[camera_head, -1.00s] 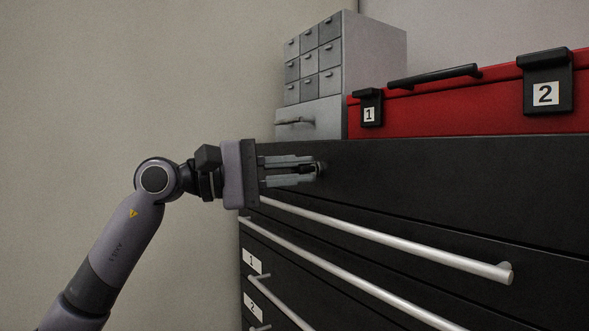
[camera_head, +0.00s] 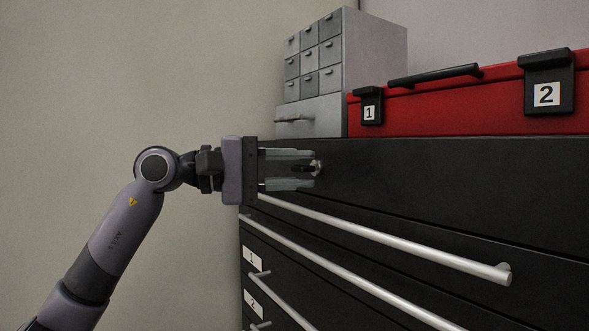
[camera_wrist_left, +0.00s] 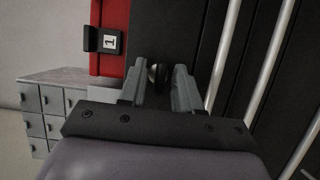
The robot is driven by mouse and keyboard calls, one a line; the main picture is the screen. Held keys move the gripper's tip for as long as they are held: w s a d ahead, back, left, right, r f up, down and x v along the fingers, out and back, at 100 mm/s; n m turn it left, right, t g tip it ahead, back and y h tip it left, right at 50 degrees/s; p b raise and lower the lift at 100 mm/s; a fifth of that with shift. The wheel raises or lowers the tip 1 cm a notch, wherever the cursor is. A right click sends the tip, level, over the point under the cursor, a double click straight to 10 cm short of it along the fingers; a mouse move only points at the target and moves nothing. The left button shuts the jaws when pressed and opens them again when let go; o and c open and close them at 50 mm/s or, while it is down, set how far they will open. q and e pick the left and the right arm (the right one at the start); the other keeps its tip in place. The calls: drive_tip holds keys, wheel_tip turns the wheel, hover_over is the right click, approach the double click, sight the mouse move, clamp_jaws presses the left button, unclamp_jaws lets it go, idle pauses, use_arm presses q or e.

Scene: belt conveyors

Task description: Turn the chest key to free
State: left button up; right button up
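The black tool chest (camera_head: 430,190) fills the right of the head view. Its key (camera_head: 304,168) sits in a round lock (camera_head: 317,168) at the left of the top front panel. My left gripper (camera_head: 314,169) is open, with one finger above the key and one below, apart from it. In the left wrist view, the lock and key (camera_wrist_left: 157,74) show between the two spread fingers (camera_wrist_left: 158,75). The key's exact angle is hard to tell. My right gripper is not in view.
Long silver drawer handles (camera_head: 390,242) run just below the gripper. A red toolbox (camera_head: 440,108) with black latches and a grey small-drawer cabinet (camera_head: 370,70) stand on top of the chest. Free room lies to the left, before the wall.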

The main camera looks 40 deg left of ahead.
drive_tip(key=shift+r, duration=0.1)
use_arm(q)
drive_tip(key=b+v, duration=0.2)
drive_tip(key=v, duration=0.5)
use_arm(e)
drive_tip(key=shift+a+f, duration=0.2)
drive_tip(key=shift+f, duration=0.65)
use_arm(q)
drive_tip(key=shift+s+a+r, duration=0.1)
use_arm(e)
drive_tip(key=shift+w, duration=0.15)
